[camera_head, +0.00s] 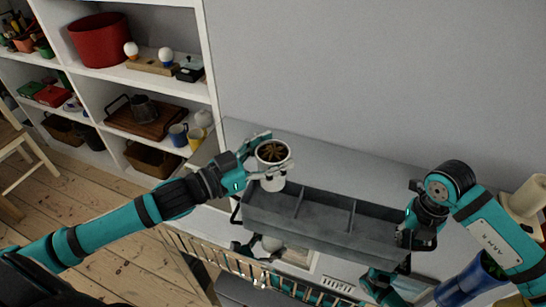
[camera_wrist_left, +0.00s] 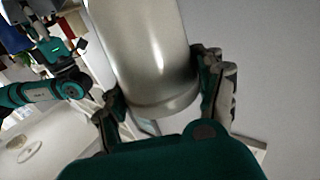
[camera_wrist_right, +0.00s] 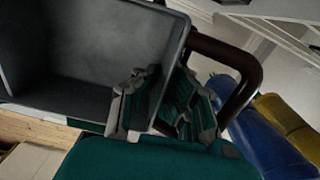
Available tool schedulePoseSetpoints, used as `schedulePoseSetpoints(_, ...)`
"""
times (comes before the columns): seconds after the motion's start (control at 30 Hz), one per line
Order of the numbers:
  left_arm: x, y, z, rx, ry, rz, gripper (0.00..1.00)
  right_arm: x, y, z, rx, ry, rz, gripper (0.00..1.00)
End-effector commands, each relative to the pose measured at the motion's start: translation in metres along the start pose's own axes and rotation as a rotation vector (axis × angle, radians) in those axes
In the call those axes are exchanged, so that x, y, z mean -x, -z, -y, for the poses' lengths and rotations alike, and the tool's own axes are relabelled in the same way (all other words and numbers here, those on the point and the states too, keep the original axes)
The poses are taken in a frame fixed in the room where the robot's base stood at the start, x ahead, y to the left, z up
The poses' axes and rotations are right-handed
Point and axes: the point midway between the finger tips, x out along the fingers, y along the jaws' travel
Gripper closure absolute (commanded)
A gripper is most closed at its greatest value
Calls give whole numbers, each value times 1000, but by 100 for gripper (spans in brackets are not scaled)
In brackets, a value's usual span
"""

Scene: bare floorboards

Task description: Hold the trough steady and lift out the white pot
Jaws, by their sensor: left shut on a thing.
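The white pot (camera_head: 272,182) holds a dark star-shaped plant and is upright at the left end of the grey trough (camera_head: 330,236). My left gripper (camera_head: 268,166) is shut on the pot, with fingers on both sides of it. The pot's pale wall (camera_wrist_left: 150,60) fills the middle of the left wrist view. The pot hides part of the trough's left end; its base looks above the rim. The trough has dividers and empty compartments. My right gripper (camera_wrist_right: 162,105) has its fingers on either side of the trough's end wall (camera_wrist_right: 178,45), beside the dark handle (camera_wrist_right: 240,75).
The trough stands on a pale surface (camera_head: 240,135) against a grey wall. White shelves (camera_head: 209,60) with a red pot (camera_head: 100,40) and mugs (camera_head: 178,134) are at the left. A blue vase (camera_head: 465,283) and a cream vessel (camera_head: 525,198) are close to my right arm.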

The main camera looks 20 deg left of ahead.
Motion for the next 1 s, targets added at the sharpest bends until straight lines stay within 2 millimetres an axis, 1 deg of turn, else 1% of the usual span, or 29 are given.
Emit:
schedulePoseSetpoints(0.03,0,1,0,-1,-1,-3,77,0,0,0,1,-1,-1,100)
schedulePoseSetpoints(0.1,0,1,0,-1,-1,-3,77,0,0,0,1,-1,-1,89)
schedulePoseSetpoints(0.27,0,1,0,-1,-1,-3,77,0,0,0,1,0,-1,68)
schedulePoseSetpoints(0.53,0,1,0,-1,-1,-3,77,1,0,0,0,0,0,67)
schedulePoseSetpoints(0.67,0,8,0,-1,-1,-3,77,11,0,0,0,0,1,67)
schedulePoseSetpoints(0.77,0,20,0,-1,-1,-3,77,26,-1,0,0,0,2,67)
schedulePoseSetpoints(1.0,0,52,0,-1,-1,-3,77,75,0,0,0,0,2,67)
